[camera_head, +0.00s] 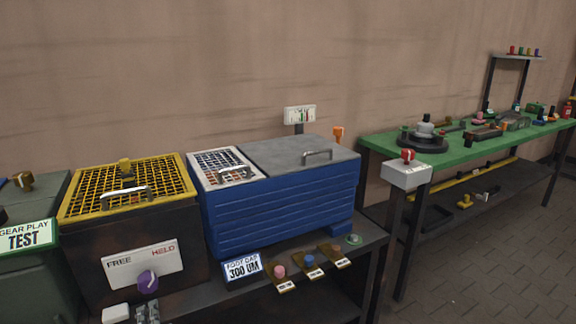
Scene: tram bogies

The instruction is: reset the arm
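Neither of my grippers shows in the head view, and neither of my arms can be made out. No frame shows whether the grippers are open or shut. The view holds only the workplace: a black box (190,240) with a yellow mesh lid (85,192) and a purple knob (148,281) on a FREE/HELD plate (120,264). A blue ribbed chest (285,212) with a grey handled lid (275,152) stands to its right.
A dark bench (365,240) carries the boxes and small coloured knobs. A grey post box (406,176) with a red knob stands before a green-topped table (385,146) bearing several parts. Paved floor (500,265) is clear at the lower right.

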